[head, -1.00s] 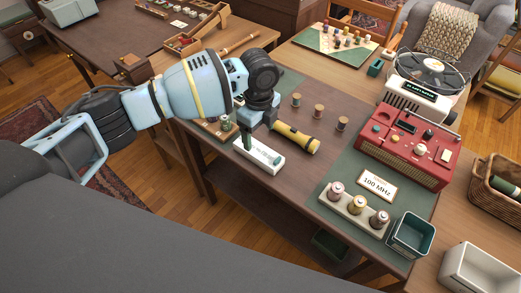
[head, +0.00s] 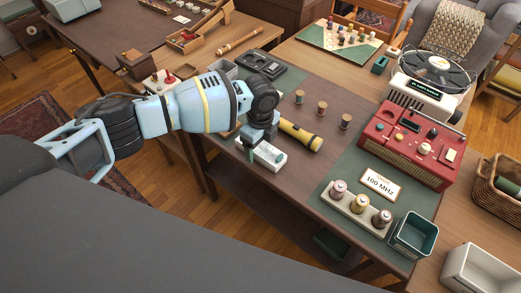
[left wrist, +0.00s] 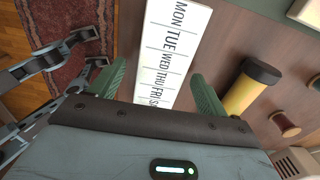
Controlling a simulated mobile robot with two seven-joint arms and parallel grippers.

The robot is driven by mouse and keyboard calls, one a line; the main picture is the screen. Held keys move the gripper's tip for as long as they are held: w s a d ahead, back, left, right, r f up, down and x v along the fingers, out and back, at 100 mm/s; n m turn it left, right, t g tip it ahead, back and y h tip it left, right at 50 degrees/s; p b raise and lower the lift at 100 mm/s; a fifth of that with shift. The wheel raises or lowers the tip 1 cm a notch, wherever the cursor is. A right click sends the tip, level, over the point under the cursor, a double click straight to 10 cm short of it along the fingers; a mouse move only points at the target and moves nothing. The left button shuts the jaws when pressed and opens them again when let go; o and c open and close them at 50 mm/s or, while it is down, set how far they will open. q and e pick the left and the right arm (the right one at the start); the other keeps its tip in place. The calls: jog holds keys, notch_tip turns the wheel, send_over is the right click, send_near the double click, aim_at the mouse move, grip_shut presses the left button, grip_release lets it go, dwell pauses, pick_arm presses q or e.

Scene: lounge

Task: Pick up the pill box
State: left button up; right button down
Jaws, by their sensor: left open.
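The pill box (head: 272,159) is a long white case lying on the dark table near its front edge. In the left wrist view, the pill box (left wrist: 176,45) shows its lid with weekday letters from MON to SAT; its near end is hidden behind my gripper. My left gripper (head: 258,146) is over the box in the head view, partly covering it. In the left wrist view, the green fingers of my left gripper (left wrist: 160,78) are apart, one on each side of the box, with gaps between. My right gripper is not in view.
A yellow flashlight (head: 300,135) lies close behind the pill box, and its end (left wrist: 243,90) is near the right finger. Several thread spools (head: 322,108) stand behind. A red radio (head: 410,140) and a spool rack (head: 358,210) are to the right.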

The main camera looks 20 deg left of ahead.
aim_at(261, 147)
pick_arm(q)
jog(key=shift+c, duration=0.2)
jog(key=c, duration=1.1)
jog(key=shift+o, duration=0.2)
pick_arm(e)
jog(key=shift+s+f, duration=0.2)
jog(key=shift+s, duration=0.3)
pick_arm(q)
jog(key=shift+r, duration=0.15)
